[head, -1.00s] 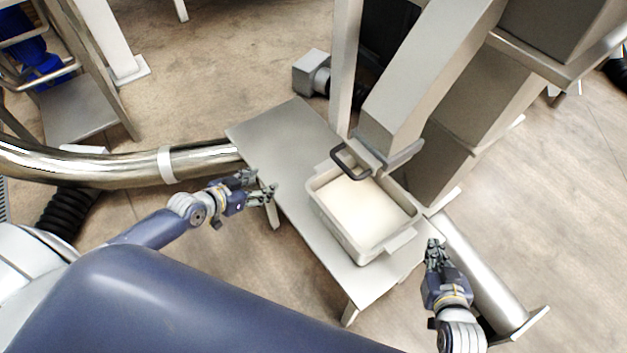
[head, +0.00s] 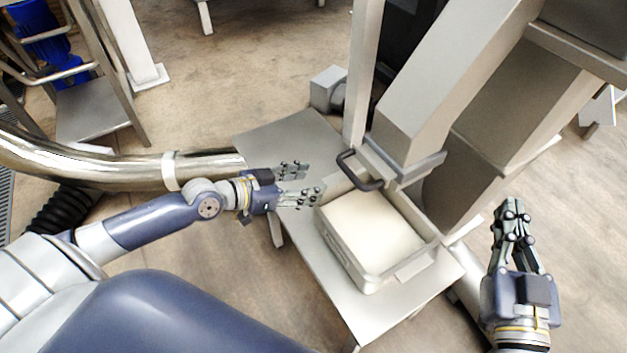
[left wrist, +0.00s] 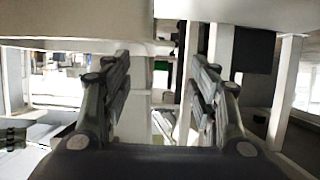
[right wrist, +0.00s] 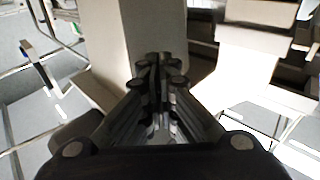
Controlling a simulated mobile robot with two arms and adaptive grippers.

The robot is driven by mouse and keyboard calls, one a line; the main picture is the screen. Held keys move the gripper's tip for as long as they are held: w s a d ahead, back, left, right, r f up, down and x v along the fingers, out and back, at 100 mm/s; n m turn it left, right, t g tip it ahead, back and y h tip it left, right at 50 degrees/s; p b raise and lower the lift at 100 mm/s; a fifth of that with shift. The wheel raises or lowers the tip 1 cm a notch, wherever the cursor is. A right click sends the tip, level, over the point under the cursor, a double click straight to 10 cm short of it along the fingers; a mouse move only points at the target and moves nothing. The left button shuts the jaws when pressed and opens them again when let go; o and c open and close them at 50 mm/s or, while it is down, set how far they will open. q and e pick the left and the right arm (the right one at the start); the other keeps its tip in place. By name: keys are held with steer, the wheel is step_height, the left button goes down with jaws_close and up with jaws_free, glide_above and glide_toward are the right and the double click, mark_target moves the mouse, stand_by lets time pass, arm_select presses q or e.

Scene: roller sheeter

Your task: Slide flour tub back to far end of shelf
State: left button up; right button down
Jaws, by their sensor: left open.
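The flour tub (head: 337,246), a pale rectangular open tub holding white flour (head: 375,228), sits on the near part of the metal shelf (head: 285,137). A dark U-shaped handle (head: 360,170) shows at the tub's far end, under the chute. My left gripper (head: 314,182) is open and empty, its fingers pointing at the tub's far left corner over the shelf; whether it touches the tub cannot be told. In the left wrist view its two fingers stand apart. My right gripper (head: 511,204) is shut and empty, out to the right of the tub and shelf.
A square metal chute (head: 420,90) comes down over the tub's far right side, with a post (head: 362,75) beside it. The shelf's far end is bare. A shiny curved pipe (head: 90,162) runs to the shelf's left side. A blue object (head: 45,40) stands far left.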

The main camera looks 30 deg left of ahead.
mark_target(339, 177)
arm_select(q)
steer(key=b+x, duration=0.2)
steer(key=x, duration=0.8)
steer(key=shift+w+d+f, duration=0.1)
steer(key=shift+w+d, duration=0.05)
steer(key=shift+w, duration=0.1)
arm_select(e)
steer(key=s+r+t+y, duration=0.2)
steer(key=s+r+t, duration=0.2)
steer(key=r, duration=0.6)
steer(key=shift+s+a+t, duration=0.15)
steer(key=shift+t, duration=1.05)
arm_select(q)
jaws_close()
